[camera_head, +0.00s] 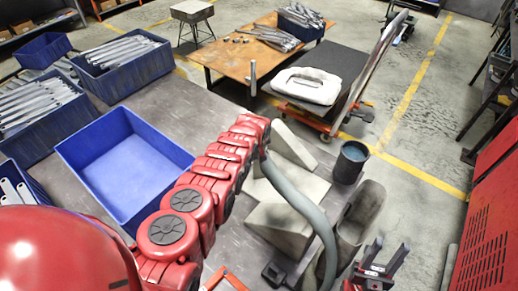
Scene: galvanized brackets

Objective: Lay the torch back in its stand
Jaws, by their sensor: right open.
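My right gripper (390,246) is at the lower right, its two dark fingers apart and nothing between them. A thick grey hose (302,202) curves from beside the far end of my red left arm down to the bottom edge; I cannot tell whether it belongs to the torch. I cannot make out the torch itself. My left arm crosses the middle, and its fingers do not show. A beige, hollow upright holder (358,215) stands left of and beyond my right gripper; I cannot tell whether it is the stand.
An empty blue bin (122,160) sits on the grey bench, left of my left arm. Pale angled blocks (290,205) lie right of the arm. A dark can (350,163) stands beyond the holder. Bins of brackets (128,82) fill the far left. A red cabinet (490,225) bounds the right.

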